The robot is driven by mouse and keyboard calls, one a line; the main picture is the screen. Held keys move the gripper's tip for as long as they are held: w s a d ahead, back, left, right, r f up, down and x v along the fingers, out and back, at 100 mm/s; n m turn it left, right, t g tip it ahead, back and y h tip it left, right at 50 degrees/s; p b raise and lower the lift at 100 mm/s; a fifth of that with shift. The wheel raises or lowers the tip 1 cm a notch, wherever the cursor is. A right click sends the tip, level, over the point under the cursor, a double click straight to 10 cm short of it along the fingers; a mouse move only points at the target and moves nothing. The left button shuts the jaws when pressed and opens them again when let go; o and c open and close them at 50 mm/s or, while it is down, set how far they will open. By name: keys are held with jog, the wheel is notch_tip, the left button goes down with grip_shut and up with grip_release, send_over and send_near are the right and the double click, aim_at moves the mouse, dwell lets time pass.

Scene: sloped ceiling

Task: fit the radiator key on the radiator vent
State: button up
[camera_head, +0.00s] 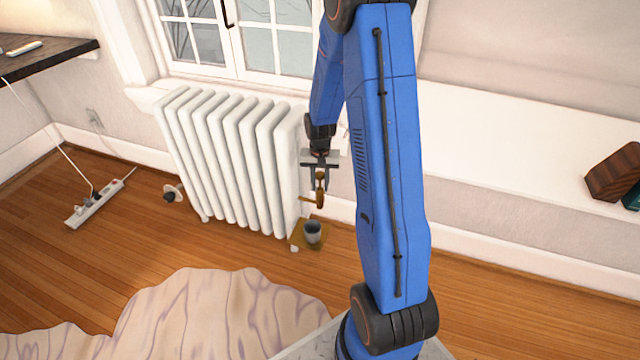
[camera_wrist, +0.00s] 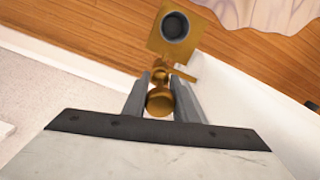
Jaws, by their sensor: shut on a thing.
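My gripper (camera_head: 320,180) is shut on the brass radiator key (camera_head: 320,189), beside the right end of the white ribbed radiator (camera_head: 225,160). In the wrist view the key (camera_wrist: 160,101) sits between the two grey fingers of my gripper (camera_wrist: 161,88), with rounded brass parts showing. A thin brass piece (camera_wrist: 181,72) sticks out sideways toward the radiator's white end (camera_wrist: 235,95); I cannot tell whether it belongs to the key or to the vent. I cannot make out the vent clearly, nor whether the key touches it.
A dark grey cup (camera_head: 312,231) stands on a mustard-coloured mat (camera_head: 298,239) on the wooden floor, below my gripper. A pale rug (camera_head: 210,315) lies in front. A power strip (camera_head: 94,204) is at the left. The window (camera_head: 235,35) is behind the radiator.

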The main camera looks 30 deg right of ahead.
jog(key=o, duration=1.2)
notch_tip(320, 180, up, 17)
jog(key=shift+r, duration=0.2)
